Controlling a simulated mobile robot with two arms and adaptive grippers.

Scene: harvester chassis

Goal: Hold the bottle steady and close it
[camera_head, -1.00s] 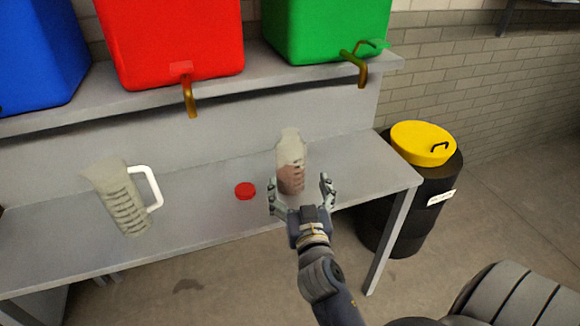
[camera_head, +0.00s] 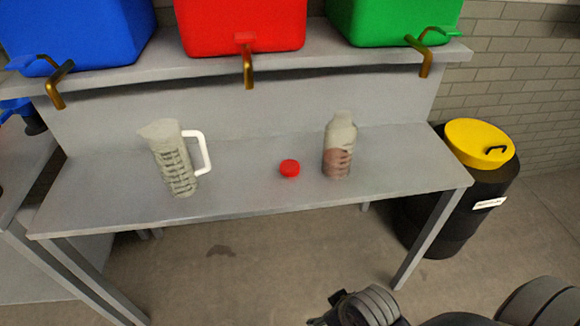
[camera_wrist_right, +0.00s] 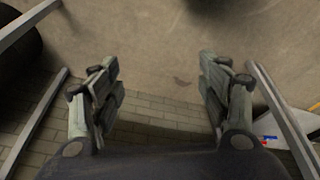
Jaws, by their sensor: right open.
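A clear bottle (camera_head: 339,146) with reddish-brown contents stands upright on the grey table, with no cap on its neck. A red cap (camera_head: 289,168) lies on the table just left of the bottle, apart from it. My right gripper (camera_wrist_right: 160,88) is open and empty in the right wrist view, with floor and brick paving beyond its fingers. In the head view only dark parts of my right arm show at the bottom edge, well below the bottle. My left gripper is not in view.
A measuring jug (camera_head: 170,158) with a white handle stands left on the table (camera_head: 240,190). Blue (camera_head: 80,35), red (camera_head: 240,22) and green (camera_head: 395,18) containers with taps sit on the shelf above. A black barrel (camera_head: 475,205) with a yellow lid (camera_head: 480,143) stands right of the table.

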